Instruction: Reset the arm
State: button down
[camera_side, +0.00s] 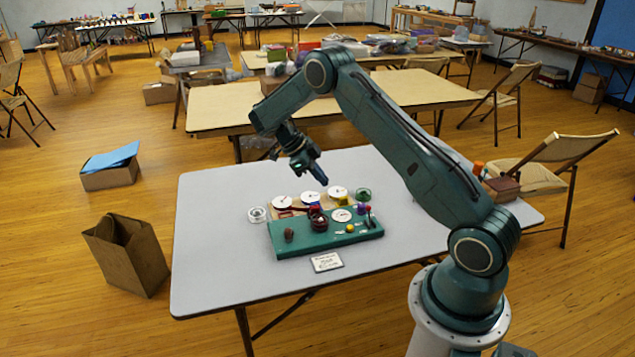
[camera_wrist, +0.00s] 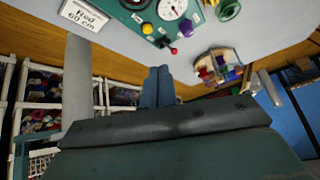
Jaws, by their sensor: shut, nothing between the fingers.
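My gripper (camera_side: 316,178) hangs above the far part of the grey table (camera_side: 215,270), clear of the things on it. Its two fingers are together and hold nothing; they also show in the wrist view (camera_wrist: 158,84). A green board (camera_side: 325,239) lies on the table below and nearer the camera, with a dark red round piece, a yellow knob and several small parts on it. Part of the green board shows at the top of the wrist view (camera_wrist: 122,14). White discs (camera_side: 311,198) lie along its far side.
A white card (camera_side: 327,262) lies before the board. A glass dish (camera_side: 257,215) and a green ring-like piece (camera_side: 364,194) flank the discs. A small brown box (camera_side: 502,187) is at the table's right. The table's left is clear. A paper bag (camera_side: 128,255) stands on the floor.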

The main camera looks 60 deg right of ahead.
jog(key=s+a+r+n+t, duration=0.3)
jog(key=a+r+n, duration=0.3)
jog(key=r+n, duration=0.3)
jog(key=s+a+r+n+t, duration=0.25)
jog(key=a+r+n, duration=0.35)
jog(key=r, duration=0.6)
jog(key=s+a+r+n+t+y, duration=0.2)
jog(key=s+a+n+t, duration=0.4)
jog(key=s+a+n, duration=0.7)
jog(key=shift+s+a+r+n+y, duration=0.35)
jog(key=shift+s+n+y, duration=0.35)
jog(key=shift+s+n, duration=1.45)
jog(key=shift+f, duration=0.1)
